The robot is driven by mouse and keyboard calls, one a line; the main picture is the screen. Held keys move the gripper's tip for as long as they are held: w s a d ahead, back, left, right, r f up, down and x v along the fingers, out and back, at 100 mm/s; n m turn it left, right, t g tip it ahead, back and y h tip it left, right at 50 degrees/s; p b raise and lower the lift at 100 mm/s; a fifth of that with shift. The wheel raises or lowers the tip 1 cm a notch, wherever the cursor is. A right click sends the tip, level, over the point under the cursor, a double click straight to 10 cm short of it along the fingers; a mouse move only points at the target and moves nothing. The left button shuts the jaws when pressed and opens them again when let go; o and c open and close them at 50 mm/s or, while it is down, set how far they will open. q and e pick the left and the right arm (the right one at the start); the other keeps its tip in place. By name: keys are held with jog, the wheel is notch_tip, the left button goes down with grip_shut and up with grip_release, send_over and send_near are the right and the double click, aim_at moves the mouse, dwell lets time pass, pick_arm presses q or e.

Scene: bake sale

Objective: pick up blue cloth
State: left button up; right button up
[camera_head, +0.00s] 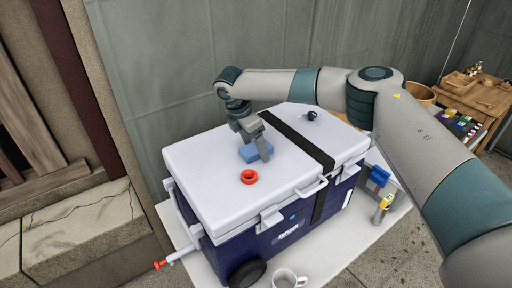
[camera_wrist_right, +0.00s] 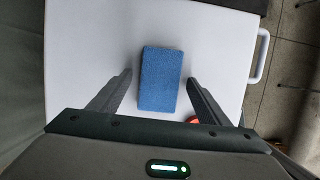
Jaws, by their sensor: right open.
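The blue cloth (camera_head: 249,154) is a small folded block lying on the white lid of a cooler. In the right wrist view the blue cloth (camera_wrist_right: 160,79) is an upright rectangle between my fingers. My right gripper (camera_head: 258,152) is over the cloth in the head view, partly covering it. In the right wrist view my right gripper (camera_wrist_right: 158,90) is open, one finger on each side of the cloth, with a gap to each. I cannot tell whether the fingertips are down at lid height. My left gripper does not show.
The cooler's white lid (camera_head: 210,190) has a red ring (camera_head: 249,177) near the cloth and a small dark item (camera_head: 311,115) beyond the black strap (camera_head: 300,140). A white mug (camera_head: 288,280) stands in front. A wooden cabinet (camera_head: 480,95) is at the far right. A wall rises behind.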

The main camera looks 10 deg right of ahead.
dwell(0.4)
jog(key=c, duration=1.1)
jog(key=shift+c, duration=0.2)
jog(key=shift+r+b, duration=0.45)
jog(key=shift+b, duration=0.05)
jog(key=r, duration=0.1)
jog(key=r+b, duration=0.2)
jog(key=shift+s+d, duration=0.15)
jog(key=shift+d, duration=0.1)
jog(key=s+d+r+b, duration=0.4)
jog(key=s+d+r, duration=0.3)
jog(key=s, duration=0.1)
jog(key=shift+s, duration=0.2)
jog(key=shift+d, duration=0.1)
